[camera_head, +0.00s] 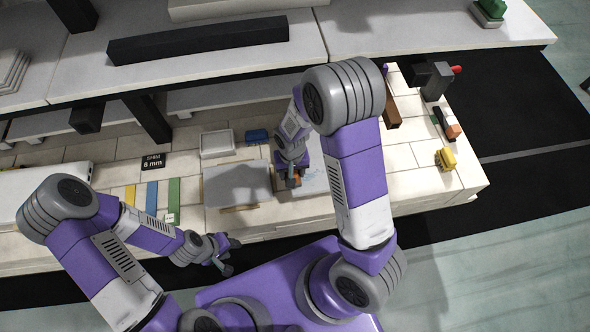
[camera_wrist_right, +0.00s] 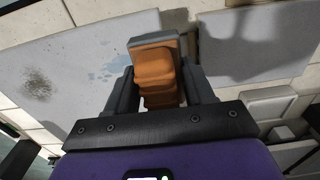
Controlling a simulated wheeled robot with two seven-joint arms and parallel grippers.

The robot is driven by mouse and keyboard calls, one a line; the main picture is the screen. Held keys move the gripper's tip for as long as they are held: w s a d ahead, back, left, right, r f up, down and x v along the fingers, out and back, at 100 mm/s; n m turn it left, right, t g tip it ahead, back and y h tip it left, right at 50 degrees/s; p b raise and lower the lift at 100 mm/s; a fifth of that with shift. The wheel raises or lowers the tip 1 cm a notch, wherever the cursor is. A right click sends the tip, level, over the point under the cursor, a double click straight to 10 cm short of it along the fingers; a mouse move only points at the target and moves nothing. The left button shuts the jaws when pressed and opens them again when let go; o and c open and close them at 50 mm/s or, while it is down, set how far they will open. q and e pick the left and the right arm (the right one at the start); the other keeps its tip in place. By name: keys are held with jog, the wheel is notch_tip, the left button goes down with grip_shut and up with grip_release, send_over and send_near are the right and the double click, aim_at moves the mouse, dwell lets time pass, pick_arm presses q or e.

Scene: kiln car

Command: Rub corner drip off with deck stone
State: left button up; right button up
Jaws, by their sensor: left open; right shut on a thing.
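My right gripper (camera_head: 293,180) is shut on the deck stone, a block with an orange-brown grip and a grey face (camera_wrist_right: 155,65). It is over a pale slab (camera_head: 314,178); whether the stone touches it I cannot tell. In the right wrist view, my right gripper (camera_wrist_right: 160,92) holds the stone above the pale slab (camera_wrist_right: 70,60). That slab has a dark speckled patch (camera_wrist_right: 37,84) and bluish blotches (camera_wrist_right: 108,70) near the stone. I cannot tell which mark is the corner drip. My left gripper (camera_head: 226,254) is open and empty in front of the deck's edge.
A grey slab (camera_head: 236,183) lies left of the pale one. Coloured strips (camera_head: 151,198) and a "SHIM 6 mm" label (camera_head: 153,161) lie left. A yellow object (camera_head: 446,158) is right. Shelves (camera_head: 350,40) overhang behind.

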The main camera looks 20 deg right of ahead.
aim_at(310, 176)
jog(key=shift+f+b, duration=0.7)
jog(key=shift+f, duration=0.2)
dwell(1.4)
jog(key=shift+s+d, duration=0.25)
jog(key=shift+d, duration=0.75)
jog(key=shift+s+d, duration=0.2)
jog(key=shift+d, duration=0.75)
jog(key=shift+s+d, duration=0.25)
jog(key=shift+d, duration=0.75)
jog(key=shift+s+d, duration=0.25)
jog(key=shift+d, duration=0.75)
jog(key=shift+s+d, duration=0.2)
jog(key=shift+d, duration=0.75)
jog(key=shift+s+d, duration=0.25)
jog(key=shift+d, duration=0.75)
jog(key=shift+a, duration=0.1)
jog(key=shift+w+a+p, duration=0.1)
jog(key=shift+w+a, duration=0.15)
jog(key=shift+a, duration=0.7)
jog(key=shift+w+a+p, duration=0.1)
jog(key=shift+w+a, duration=0.1)
jog(key=shift+a, duration=0.8)
jog(key=shift+w+a+p, duration=0.1)
jog(key=shift+w+a, duration=0.15)
jog(key=shift+a, duration=0.7)
